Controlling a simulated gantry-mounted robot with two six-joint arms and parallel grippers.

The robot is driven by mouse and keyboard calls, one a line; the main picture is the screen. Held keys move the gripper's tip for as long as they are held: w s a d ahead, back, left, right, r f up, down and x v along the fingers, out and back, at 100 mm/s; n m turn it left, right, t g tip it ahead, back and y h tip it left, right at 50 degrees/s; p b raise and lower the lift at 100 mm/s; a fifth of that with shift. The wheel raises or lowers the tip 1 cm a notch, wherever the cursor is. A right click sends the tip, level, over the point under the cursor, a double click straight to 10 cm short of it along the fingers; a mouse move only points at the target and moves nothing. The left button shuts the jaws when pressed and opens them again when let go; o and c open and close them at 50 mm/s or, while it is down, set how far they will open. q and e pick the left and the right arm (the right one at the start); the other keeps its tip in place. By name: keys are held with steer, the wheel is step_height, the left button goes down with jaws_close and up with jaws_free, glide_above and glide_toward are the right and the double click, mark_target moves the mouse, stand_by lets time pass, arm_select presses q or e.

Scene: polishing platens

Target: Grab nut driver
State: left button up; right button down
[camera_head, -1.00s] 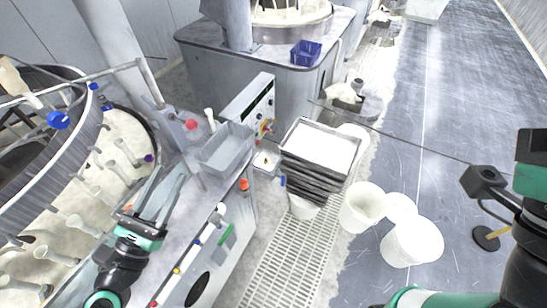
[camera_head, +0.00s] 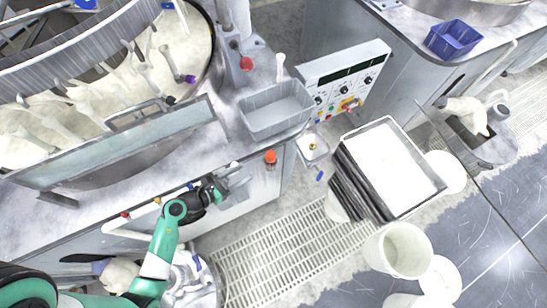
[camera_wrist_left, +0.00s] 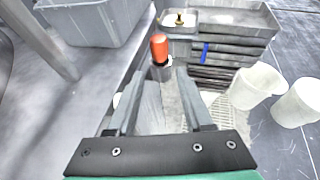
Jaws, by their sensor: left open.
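An orange-red capped handle (camera_head: 270,157), which looks like the nut driver, stands at the front side of the polishing machine, below the grey bin. In the left wrist view the orange-red handle (camera_wrist_left: 158,47) is upright, with a grey collar below it, just beyond the fingertips. Its lower part is hard to make out. My left gripper (camera_head: 241,175) is open and empty, a short way left of the handle along the machine's front. In the left wrist view its two fingers (camera_wrist_left: 163,76) point toward the handle. My right gripper is out of view.
A grey bin (camera_head: 272,124) sits on the machine's ledge. A stack of dark trays (camera_head: 350,190) and white buckets (camera_head: 398,249) stand to the right. A control panel (camera_head: 345,75) is behind. The floor grating (camera_head: 285,255) in front is clear.

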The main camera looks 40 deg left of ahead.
mark_target(267, 159)
arm_select(q)
steer(key=b+x, duration=0.1)
steer(key=x, duration=0.5)
steer(key=shift+w, duration=0.25)
steer(key=b+x, duration=0.1)
steer(key=x, duration=0.4)
steer(key=shift+a+b, duration=0.1)
steer(key=shift+b, duration=0.25)
jaws_close()
